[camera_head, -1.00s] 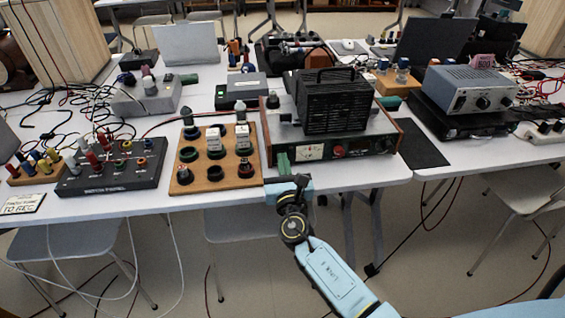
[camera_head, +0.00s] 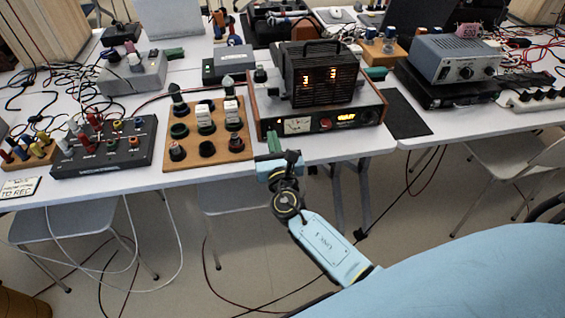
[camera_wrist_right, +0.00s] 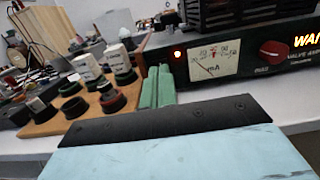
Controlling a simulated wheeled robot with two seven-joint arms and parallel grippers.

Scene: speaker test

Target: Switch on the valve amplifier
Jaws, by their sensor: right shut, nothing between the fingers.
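The valve amplifier (camera_head: 318,123) stands at the table's front edge, with a black cage (camera_head: 322,75) on top. Two orange lights glow inside the cage. Its front display shows lit yellow characters, and in the right wrist view the orange display (camera_wrist_right: 308,40) is cut off by the edge. That view also shows a lit red lamp (camera_wrist_right: 178,53), the mA meter (camera_wrist_right: 214,59) and a red knob (camera_wrist_right: 273,53). My right gripper (camera_head: 274,141) is shut and empty, its green fingers (camera_wrist_right: 157,88) at the panel's left end. I cannot tell whether they touch it. My left gripper is out of view.
Left of the amplifier is a wooden board (camera_head: 209,149) holding valves, white boxes and dark sockets. A black switch panel (camera_head: 105,148) lies further left. A dark mat (camera_head: 407,117) and a grey power unit (camera_head: 455,58) are on the right.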

